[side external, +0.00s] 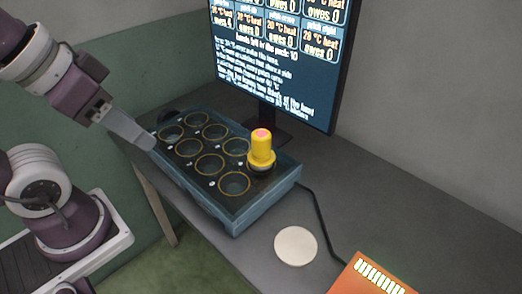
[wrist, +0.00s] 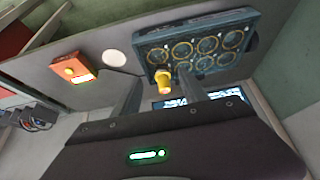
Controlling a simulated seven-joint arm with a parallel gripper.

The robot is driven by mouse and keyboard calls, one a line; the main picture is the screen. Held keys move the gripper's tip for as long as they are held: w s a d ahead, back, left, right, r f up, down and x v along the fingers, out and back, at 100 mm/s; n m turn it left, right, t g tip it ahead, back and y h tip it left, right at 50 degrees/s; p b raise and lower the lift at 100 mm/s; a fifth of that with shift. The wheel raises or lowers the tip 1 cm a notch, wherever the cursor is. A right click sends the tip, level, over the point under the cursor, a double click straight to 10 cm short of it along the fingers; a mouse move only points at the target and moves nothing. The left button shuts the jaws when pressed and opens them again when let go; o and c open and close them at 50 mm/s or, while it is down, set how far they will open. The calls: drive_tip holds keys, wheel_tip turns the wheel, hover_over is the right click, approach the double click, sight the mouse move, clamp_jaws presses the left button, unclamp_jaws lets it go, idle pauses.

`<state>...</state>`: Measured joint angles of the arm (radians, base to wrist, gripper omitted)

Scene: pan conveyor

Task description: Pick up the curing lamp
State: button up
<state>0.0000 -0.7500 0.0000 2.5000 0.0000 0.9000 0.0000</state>
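In the wrist view the yellow lamp (wrist: 164,80) shows between my fingers in the picture, at the tray's (wrist: 147,58) near edge. My gripper (side external: 150,145) hangs by the tray's left end, well apart from the lamp. In the wrist view my gripper (wrist: 160,78) has its two fingers spread with nothing held.
The tray has several round ringed wells (side external: 209,164). A screen (side external: 280,60) stands behind it. A pale disc (side external: 295,246) and an orange box (side external: 370,278) lie on the grey table (side external: 420,215). A dark cable (side external: 322,222) runs from the tray towards the box.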

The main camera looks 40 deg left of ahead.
drive_tip(key=shift+o, duration=1.3)
drive_tip(key=n+g, duration=0.6)
drive_tip(key=n, duration=1)
hover_over(261, 143)
drive_tip(key=w+a, duration=0.2)
drive_tip(key=w, duration=0.1)
drive_tip(key=f, duration=1.2)
drive_tip(key=shift+s+d+f, duration=0.15)
drive_tip(key=shift+s+f, duration=0.05)
drive_tip(key=f, duration=0.7)
drive_tip(key=shift+s+f, duration=0.1)
drive_tip(key=shift+s, duration=0.3)
clamp_jaws()
